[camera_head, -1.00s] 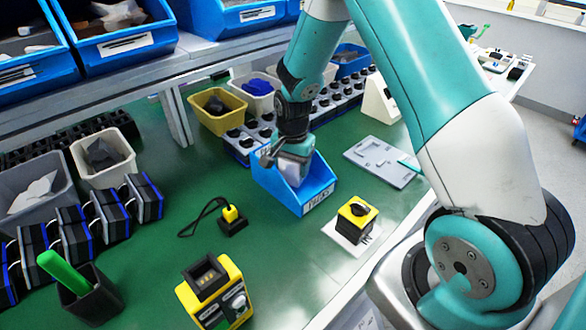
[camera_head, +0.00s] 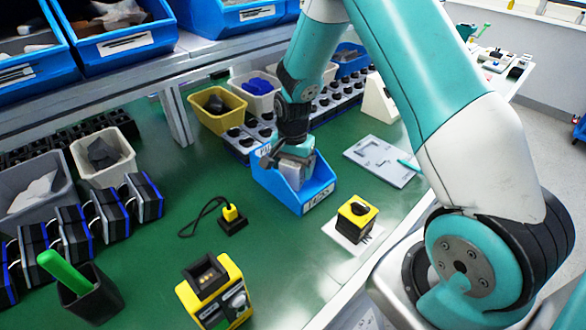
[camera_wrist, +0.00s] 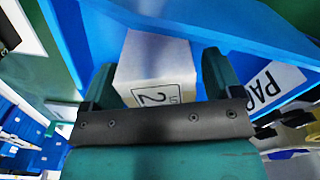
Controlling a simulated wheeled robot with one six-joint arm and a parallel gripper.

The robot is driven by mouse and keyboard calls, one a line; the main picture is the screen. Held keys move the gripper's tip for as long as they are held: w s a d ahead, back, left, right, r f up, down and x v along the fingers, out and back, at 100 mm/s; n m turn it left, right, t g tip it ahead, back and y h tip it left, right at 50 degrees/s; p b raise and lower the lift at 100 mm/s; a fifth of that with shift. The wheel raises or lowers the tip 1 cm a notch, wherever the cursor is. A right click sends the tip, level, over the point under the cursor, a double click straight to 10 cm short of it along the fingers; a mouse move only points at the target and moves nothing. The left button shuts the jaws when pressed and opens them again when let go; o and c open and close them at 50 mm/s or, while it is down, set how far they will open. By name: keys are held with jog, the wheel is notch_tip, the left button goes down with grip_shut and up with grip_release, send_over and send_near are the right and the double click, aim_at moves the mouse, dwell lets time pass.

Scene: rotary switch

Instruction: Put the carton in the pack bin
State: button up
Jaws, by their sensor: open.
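The pack bin is a blue open-front bin with a white label (camera_head: 319,198), standing on the green bench. The white carton (camera_head: 293,173) is inside it, and its lower part is hidden by the bin wall. My gripper (camera_head: 291,160) points down into the bin, with its fingers around the top of the carton. In the wrist view the carton (camera_wrist: 155,58), with a printed "2" on its face, sits between my two open fingers. Small gaps show beside it. The blue bin wall (camera_wrist: 235,25) and its "PAC" label lie just beyond the fingers.
A yellow bin (camera_head: 217,122) and a row of dark knobs stand behind the pack bin. A yellow-black switch box (camera_head: 355,219) is at front right, near a grey plate (camera_head: 383,162). A cabled yellow plunger (camera_head: 231,218) stands left. Green bench between them is clear.

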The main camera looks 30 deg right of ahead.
notch_tip(320, 180, up, 11)
jog(key=shift+f+b, duration=0.15)
jog(key=shift+b, duration=0.2)
jog(key=s+a+r+n+y, duration=0.2)
jog(key=s+a+r+n, duration=0.6)
jog(key=s+a+r, duration=0.15)
jog(key=s+a+r+n, duration=0.1)
jog(key=s+a+n, duration=0.1)
jog(key=s, duration=0.3)
jog(key=s+a+r+n+y, duration=0.1)
jog(key=s+a+r+n, duration=0.1)
jog(key=s+n, duration=0.3)
jog(key=s+a+r+n+y+p, duration=0.1)
jog(key=s+a+r+n, duration=0.1)
jog(key=s, duration=0.4)
jog(key=shift+a+n, duration=0.7)
jog(key=shift+a, duration=0.05)
